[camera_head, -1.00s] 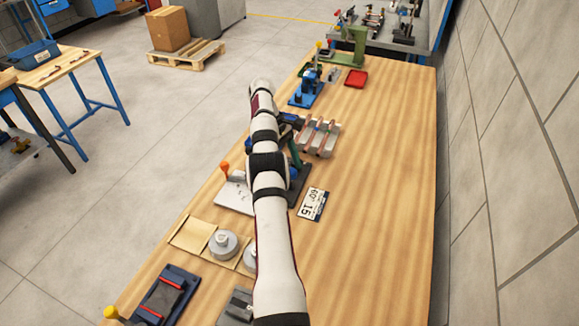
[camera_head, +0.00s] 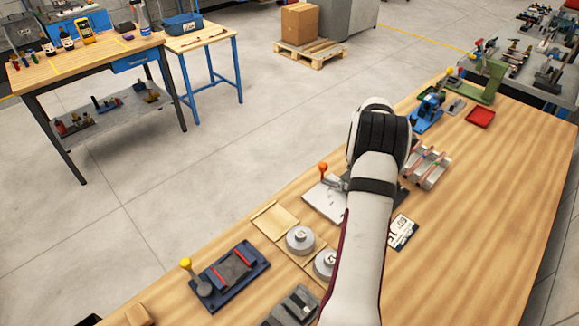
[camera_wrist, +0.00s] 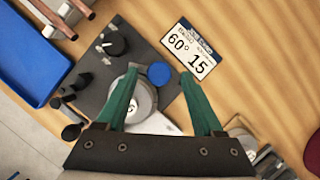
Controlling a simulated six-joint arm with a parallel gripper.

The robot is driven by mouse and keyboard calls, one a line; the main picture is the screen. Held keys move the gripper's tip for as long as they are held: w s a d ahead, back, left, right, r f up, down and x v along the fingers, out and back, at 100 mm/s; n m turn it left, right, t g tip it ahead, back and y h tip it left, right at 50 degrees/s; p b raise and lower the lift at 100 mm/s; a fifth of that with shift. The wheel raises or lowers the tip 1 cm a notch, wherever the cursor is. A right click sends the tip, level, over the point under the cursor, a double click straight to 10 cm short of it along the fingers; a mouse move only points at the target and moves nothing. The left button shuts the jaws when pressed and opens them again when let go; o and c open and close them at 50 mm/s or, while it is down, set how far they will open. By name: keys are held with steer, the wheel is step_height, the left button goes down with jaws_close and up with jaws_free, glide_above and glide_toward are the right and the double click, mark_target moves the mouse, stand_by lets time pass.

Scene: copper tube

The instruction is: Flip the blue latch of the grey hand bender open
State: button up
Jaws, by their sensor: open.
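The grey hand bender has a dark grey base plate (camera_wrist: 98,78) in the wrist view, with a pale round disc (camera_wrist: 146,104) and black pegs on it. The blue latch (camera_wrist: 159,74) shows as a round blue piece beside the disc. My gripper (camera_wrist: 160,72) is open, its two green fingers apart, with the blue latch between the fingertips in the picture. I cannot tell its height above the latch, and I see no contact. In the head view my arm hides the gripper and the latch; a pale plate (camera_head: 322,203) with an orange-knobbed lever (camera_head: 323,169) shows left of the arm.
A rack with copper tubes (camera_head: 428,167) stands right of my arm. Round grey weights (camera_head: 299,240) and a dark blue fixture (camera_head: 230,278) are nearer. The bench's right side is clear.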

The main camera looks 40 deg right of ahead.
steer(key=v, duration=1.5)
steer(key=w+a+r+m+t, duration=0.1)
steer(key=w+a+r+m, duration=0.1)
steer(key=a, duration=0.9)
steer(key=w+a+r+m+t+y, duration=0.1)
steer(key=w+a+r+m, duration=0.1)
steer(key=a, duration=0.9)
steer(key=shift+w+a+m, duration=0.35)
steer(key=shift+w+m, duration=0.25)
steer(key=shift+w, duration=0.2)
steer(key=s+d+f+m+t, duration=0.25)
steer(key=s+d, duration=0.55)
steer(key=d, duration=0.5)
steer(key=s+d+f+m+t, duration=0.2)
steer(key=s+d+m+t, duration=0.1)
steer(key=s+d, duration=0.75)
steer(key=shift+y, duration=0.3)
steer(key=x, duration=0.5)
steer(key=w+d+x, duration=0.1)
steer(key=x, duration=0.9)
steer(key=shift+w+d+r, duration=0.1)
steer(key=shift+w+d, duration=0.2)
steer(key=shift+d, duration=0.1)
steer(key=shift+w+f, duration=0.2)
steer(key=shift+f, duration=0.2)
